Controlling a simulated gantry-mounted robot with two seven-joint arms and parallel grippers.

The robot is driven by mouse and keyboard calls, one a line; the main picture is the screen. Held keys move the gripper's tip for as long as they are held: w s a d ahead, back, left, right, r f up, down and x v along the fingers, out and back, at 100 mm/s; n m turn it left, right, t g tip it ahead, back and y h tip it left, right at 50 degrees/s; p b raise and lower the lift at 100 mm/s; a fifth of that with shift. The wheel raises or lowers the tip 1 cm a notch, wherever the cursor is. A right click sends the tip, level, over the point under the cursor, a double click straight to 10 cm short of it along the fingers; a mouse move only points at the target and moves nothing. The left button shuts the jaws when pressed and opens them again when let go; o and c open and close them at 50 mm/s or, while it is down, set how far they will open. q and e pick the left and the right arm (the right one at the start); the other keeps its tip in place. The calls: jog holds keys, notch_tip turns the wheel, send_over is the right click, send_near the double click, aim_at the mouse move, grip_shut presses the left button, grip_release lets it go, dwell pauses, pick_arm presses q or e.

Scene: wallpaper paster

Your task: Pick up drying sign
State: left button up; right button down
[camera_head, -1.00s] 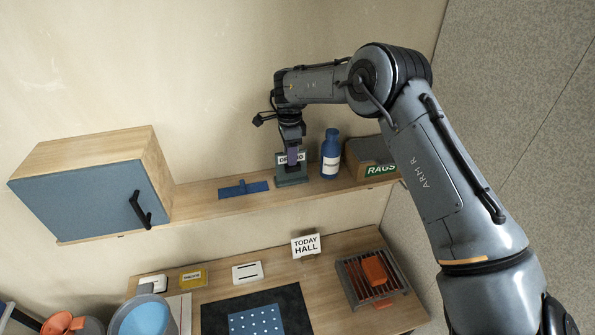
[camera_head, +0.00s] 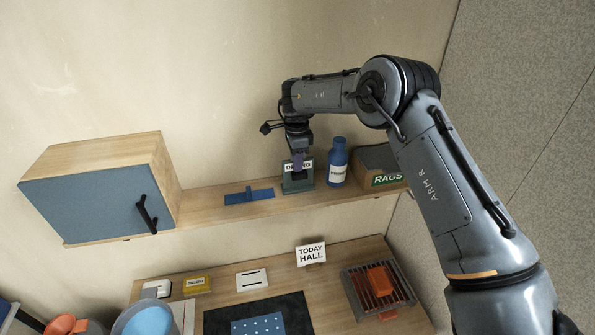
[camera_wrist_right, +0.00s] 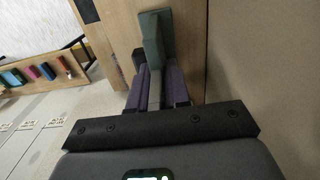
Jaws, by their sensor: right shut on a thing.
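The drying sign (camera_head: 290,167) is a white plate with dark lettering, partly covered by my gripper, at a dark green holder (camera_head: 298,184) on the wall shelf. My right gripper (camera_head: 298,163) points down onto the sign from above. In the right wrist view, its purple fingers (camera_wrist_right: 156,88) are closed on a grey-green upright piece (camera_wrist_right: 154,40). I cannot tell whether the sign is clear of the shelf. My left gripper is not in view.
A blue bottle (camera_head: 338,160) stands close to the right of the sign, then a RAGS box (camera_head: 383,180). A flat blue tool (camera_head: 249,196) lies to the left. A blue-doored cabinet (camera_head: 95,200) is at the shelf's left end. A TODAY HALL sign (camera_head: 311,254) stands on the table below.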

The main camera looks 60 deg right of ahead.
jog(key=shift+r, duration=0.5)
notch_tip(320, 180, up, 7)
jog(key=shift+f+p, duration=0.1)
jog(key=shift+p, duration=0.7)
jog(key=shift+w+d+r, duration=0.1)
jog(key=shift+r, duration=0.9)
jog(key=shift+r, duration=0.1)
